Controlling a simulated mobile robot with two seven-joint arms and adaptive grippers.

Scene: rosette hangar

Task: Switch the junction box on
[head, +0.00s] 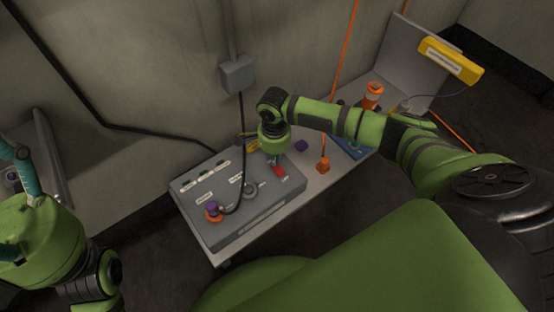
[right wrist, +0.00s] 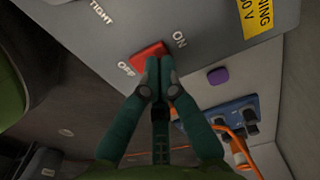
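The grey junction box (head: 260,211) lies on the bench in the head view. Its red switch (head: 279,172) is near its right end. In the right wrist view the red switch (right wrist: 146,54) sits between the printed words ON and OFF. My right gripper (head: 275,160) is over the switch. In the right wrist view its teal fingers (right wrist: 160,64) are together, with their tips overlapping the switch's edge. I cannot tell whether they press on it. Part of the switch is hidden behind them. My left gripper (head: 20,168) is at the far left, partly cut off.
A purple plug (head: 212,207) with a black cable sits at the box's front left. A blue panel (head: 352,148) and an orange cylinder (head: 373,92) stand farther right. The wall is close behind.

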